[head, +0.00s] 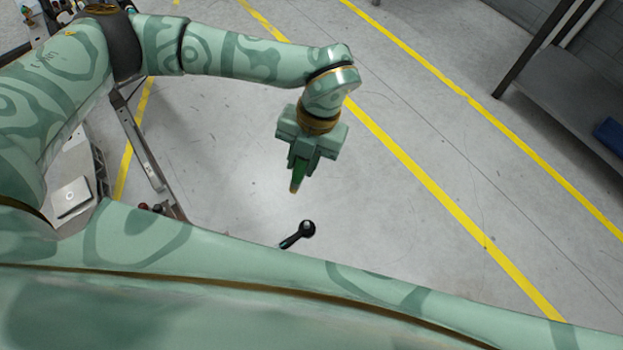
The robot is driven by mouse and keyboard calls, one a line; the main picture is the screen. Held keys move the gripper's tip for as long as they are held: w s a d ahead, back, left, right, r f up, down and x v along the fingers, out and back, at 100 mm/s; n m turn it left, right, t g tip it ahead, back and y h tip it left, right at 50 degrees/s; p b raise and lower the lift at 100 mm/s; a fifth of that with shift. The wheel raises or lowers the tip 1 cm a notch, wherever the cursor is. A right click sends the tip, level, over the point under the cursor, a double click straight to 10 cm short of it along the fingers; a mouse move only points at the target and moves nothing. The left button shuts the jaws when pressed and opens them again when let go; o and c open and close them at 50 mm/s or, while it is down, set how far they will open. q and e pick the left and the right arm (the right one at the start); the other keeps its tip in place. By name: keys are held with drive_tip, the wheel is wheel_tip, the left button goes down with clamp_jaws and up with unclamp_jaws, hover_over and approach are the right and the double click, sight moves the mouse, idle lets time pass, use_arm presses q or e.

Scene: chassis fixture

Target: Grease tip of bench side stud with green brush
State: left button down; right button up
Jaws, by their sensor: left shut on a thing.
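My left gripper (302,160) hangs from its arm in the upper middle of the head view. It is shut on the green brush (297,177), which points down with a yellowish-brown tip. The brush is in the air over the grey floor, apart from anything else. I cannot make out the bench side stud; the fixture at the left is largely hidden by my arm and body. My right gripper is not in view.
A metal rail (140,140) of a frame stands at the left, by a white box (72,197). A black round-headed piece (306,229) shows below the brush. A grey bench (575,95) with a blue item (611,134) is upper right. Open floor with yellow lines lies between.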

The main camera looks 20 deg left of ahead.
use_arm(q)
wheel_tip(320, 180, down, 9)
drive_tip(key=s+d+n+h+b, duration=0.1)
drive_tip(key=s+d+n+b, duration=0.1)
drive_tip(key=n+b, duration=0.3)
drive_tip(key=shift+s+d+n+g, duration=0.25)
drive_tip(key=shift+s+n+g, duration=0.15)
drive_tip(key=shift+n, duration=0.8)
drive_tip(key=shift+w+r+p, duration=0.1)
drive_tip(key=shift+p, duration=0.2)
drive_tip(key=shift+f, duration=0.55)
idle(0.4)
drive_tip(key=shift+s+a+p, duration=0.3)
drive_tip(key=shift+s+a, duration=0.05)
drive_tip(key=shift+w+d, duration=0.15)
drive_tip(key=shift+w, duration=0.05)
